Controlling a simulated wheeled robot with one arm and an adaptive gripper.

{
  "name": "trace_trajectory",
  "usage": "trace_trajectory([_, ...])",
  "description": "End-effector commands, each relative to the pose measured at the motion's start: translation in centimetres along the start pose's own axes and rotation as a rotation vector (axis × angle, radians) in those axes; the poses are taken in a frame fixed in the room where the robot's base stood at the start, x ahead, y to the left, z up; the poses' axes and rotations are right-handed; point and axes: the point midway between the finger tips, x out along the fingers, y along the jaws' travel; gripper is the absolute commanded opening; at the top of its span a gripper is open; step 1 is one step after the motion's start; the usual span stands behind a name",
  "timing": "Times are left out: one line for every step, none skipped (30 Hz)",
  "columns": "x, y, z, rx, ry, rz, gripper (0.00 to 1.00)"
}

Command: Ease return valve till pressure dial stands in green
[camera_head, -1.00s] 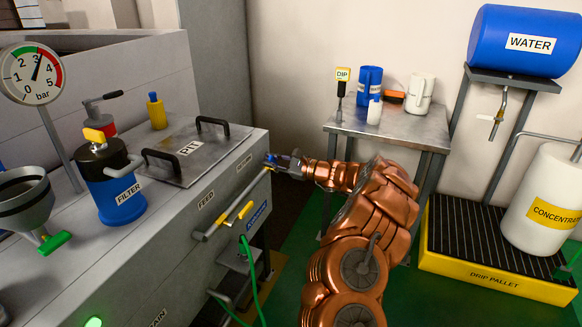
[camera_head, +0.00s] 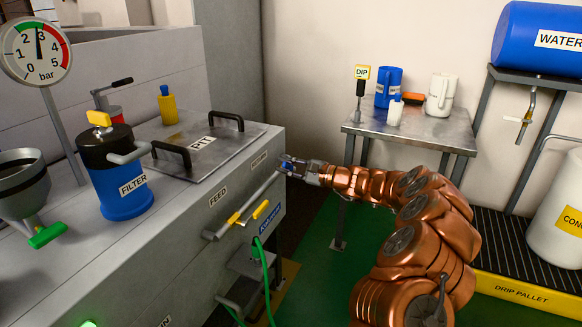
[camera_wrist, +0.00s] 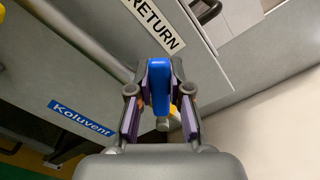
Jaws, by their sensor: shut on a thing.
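The pressure dial (camera_head: 36,52) stands at the upper left in the head view. Its needle points almost straight up, between 2 and 3, close to the right end of the green band. The red band lies further right. The blue return valve handle (camera_wrist: 172,88) sits between my gripper's fingers (camera_wrist: 160,100) in the wrist view, beside the RETURN label (camera_wrist: 153,24). In the head view my gripper (camera_head: 290,166) is at the tank's right corner, shut on the handle. The valve body is mostly hidden.
The feed pipe with a yellow lever (camera_head: 234,218) runs along the tank front left of my gripper. The PIT lid (camera_head: 205,160) and the filter (camera_head: 118,185) stand on top. A metal side table (camera_head: 420,128) and a drip pallet (camera_head: 530,291) are to the right.

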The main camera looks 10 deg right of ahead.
Motion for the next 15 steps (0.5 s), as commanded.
trace_trajectory([-0.07,0.02,-0.13,0.001,0.003,0.0,0.0])
trace_trajectory([-0.07,0.01,-0.13,0.001,0.003,0.0,0.2])
trace_trajectory([-0.08,0.01,-0.13,0.001,0.003,0.0,0.24])
trace_trajectory([-0.08,0.01,-0.13,0.001,0.003,0.0,0.28])
trace_trajectory([-0.08,0.0,-0.11,0.001,0.002,0.0,0.31])
trace_trajectory([-0.08,0.0,-0.11,0.001,0.002,0.0,0.35])
trace_trajectory([-0.08,-0.01,-0.1,0.001,0.002,0.0,0.38])
trace_trajectory([-0.09,-0.01,-0.09,0.001,0.002,0.0,0.41])
trace_trajectory([-0.09,-0.01,-0.09,0.001,0.002,0.0,0.45])
trace_trajectory([-0.09,-0.03,-0.08,0.001,0.002,-0.001,0.45])
trace_trajectory([-0.1,-0.03,-0.08,0.001,0.002,-0.001,0.45])
trace_trajectory([-0.12,-0.04,-0.09,0.001,0.002,-0.001,0.45])
trace_trajectory([-0.13,-0.05,-0.09,0.001,0.002,-0.001,0.45])
trace_trajectory([-0.13,-0.05,-0.09,0.001,0.002,-0.001,0.45])
trace_trajectory([-0.13,-0.05,-0.08,0.001,0.002,-0.001,0.45])
